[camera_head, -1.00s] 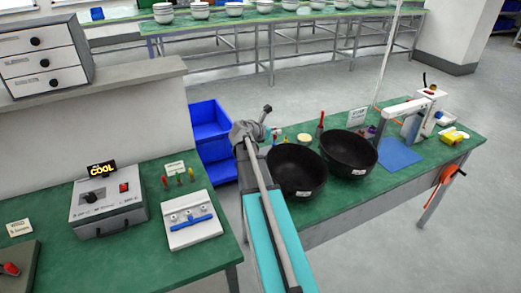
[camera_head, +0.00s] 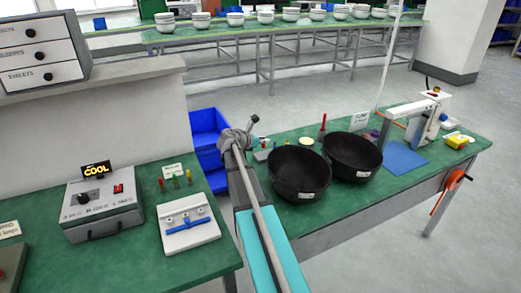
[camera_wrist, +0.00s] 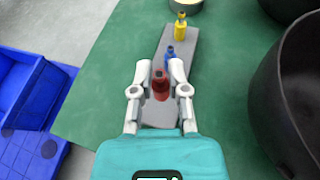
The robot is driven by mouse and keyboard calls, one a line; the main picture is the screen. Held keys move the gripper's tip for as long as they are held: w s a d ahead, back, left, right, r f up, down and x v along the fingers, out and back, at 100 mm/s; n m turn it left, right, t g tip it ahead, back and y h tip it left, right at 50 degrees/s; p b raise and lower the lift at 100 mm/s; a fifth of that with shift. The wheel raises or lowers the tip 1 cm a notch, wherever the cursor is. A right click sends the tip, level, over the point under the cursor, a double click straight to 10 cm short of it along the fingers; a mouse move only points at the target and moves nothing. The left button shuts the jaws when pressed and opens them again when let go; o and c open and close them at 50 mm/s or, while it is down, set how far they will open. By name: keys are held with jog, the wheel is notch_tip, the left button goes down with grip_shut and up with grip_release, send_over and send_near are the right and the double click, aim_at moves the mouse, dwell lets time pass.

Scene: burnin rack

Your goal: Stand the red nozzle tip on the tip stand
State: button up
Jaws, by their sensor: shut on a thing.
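The red nozzle tip (camera_wrist: 160,88) is between the fingers of my gripper (camera_wrist: 160,70), which is shut on it, in the wrist view. Below and ahead lies the long grey tip stand (camera_wrist: 182,42), with a blue tip (camera_wrist: 169,57) and a yellow tip (camera_wrist: 180,27) upright on it. The red tip overlaps the near part of the stand; I cannot tell whether its base touches it. In the head view my gripper (camera_head: 257,142) is over the left end of the right green table, mostly hidden behind my wrist.
Two black bowls (camera_head: 299,174) (camera_head: 352,156) stand just right of the stand. Blue bins (camera_head: 207,135) are on the left, beyond the table edge. A pale round dish (camera_head: 306,141) is behind the stand. A blue mat (camera_head: 403,160) lies farther right.

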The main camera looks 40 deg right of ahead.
jog(key=shift+w+f+b, duration=0.5)
jog(key=shift+f+b, duration=0.2)
jog(key=shift+f, duration=0.05)
jog(key=shift+s+a+f+b, duration=0.1)
jog(key=shift+f+b, duration=1.2)
jog(key=shift+b, duration=0.05)
jog(key=shift+f, duration=0.15)
jog(key=o, duration=0.7)
jog(key=shift+o, duration=0.2)
